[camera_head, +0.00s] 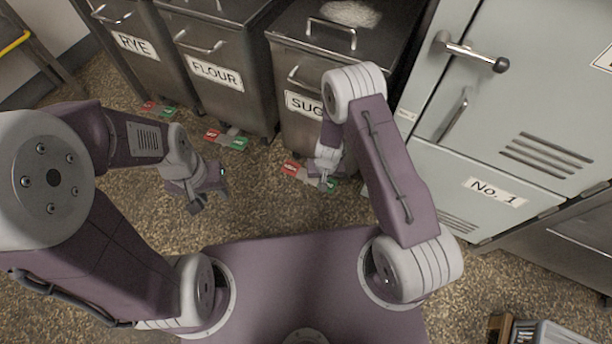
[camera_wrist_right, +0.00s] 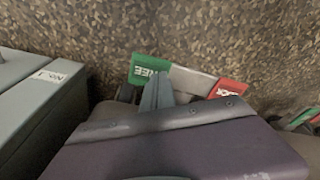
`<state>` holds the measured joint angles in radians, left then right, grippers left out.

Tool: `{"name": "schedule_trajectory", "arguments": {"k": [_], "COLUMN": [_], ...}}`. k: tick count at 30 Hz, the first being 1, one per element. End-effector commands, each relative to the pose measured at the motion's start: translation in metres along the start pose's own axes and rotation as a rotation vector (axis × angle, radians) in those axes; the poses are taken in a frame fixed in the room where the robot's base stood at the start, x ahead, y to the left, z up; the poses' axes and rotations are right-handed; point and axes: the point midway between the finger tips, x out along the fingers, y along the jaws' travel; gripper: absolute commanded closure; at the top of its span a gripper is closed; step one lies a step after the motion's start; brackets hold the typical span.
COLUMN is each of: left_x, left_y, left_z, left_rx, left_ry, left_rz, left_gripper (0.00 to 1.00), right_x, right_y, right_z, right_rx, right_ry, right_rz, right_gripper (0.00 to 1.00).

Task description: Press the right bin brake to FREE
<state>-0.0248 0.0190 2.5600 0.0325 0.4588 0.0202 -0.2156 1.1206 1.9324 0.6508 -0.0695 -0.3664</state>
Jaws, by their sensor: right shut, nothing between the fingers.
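The right bin (camera_head: 300,72), its label partly hidden but starting "SUG", has a rocker brake at its foot. The brake's red end (camera_head: 290,168) is on the left and its green end (camera_head: 330,187) on the right in the head view. In the right wrist view the green end reads FREE (camera_wrist_right: 150,66) and the red end is LOCK (camera_wrist_right: 229,88). My right gripper (camera_wrist_right: 158,92) is shut and empty, its fingertips at the green end's edge; I cannot tell whether they touch. My left gripper (camera_head: 210,200) is open and empty above the floor.
The FLOUR bin (camera_head: 215,50) and RYE bin (camera_head: 130,45) stand left, each with a red and green brake. A pale cabinet (camera_head: 490,150) labelled No. 1 stands close on the right. A grey crate (camera_head: 550,333) is at lower right. Speckled floor lies clear in front.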

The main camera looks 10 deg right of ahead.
Motion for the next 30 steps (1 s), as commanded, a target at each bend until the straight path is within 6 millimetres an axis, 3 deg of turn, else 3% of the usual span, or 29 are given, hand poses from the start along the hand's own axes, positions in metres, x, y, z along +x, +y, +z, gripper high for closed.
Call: {"name": "schedule_trajectory", "arguments": {"k": [11,30], "left_x": [0.001,-0.061], "left_y": [0.0,0.001], "left_z": [0.0,-0.006], "left_rx": [0.0,0.0], "left_ry": [0.0,0.0], "left_rz": [0.0,0.0], "left_gripper": [0.64,0.64], "right_x": [0.002,-0.057], "right_y": [0.0,0.0], "right_z": [0.0,-0.009], "right_rx": [0.0,-0.001], "right_ry": [0.0,0.0], "right_rz": [0.0,0.0], "right_gripper": [1.0,1.0]}}
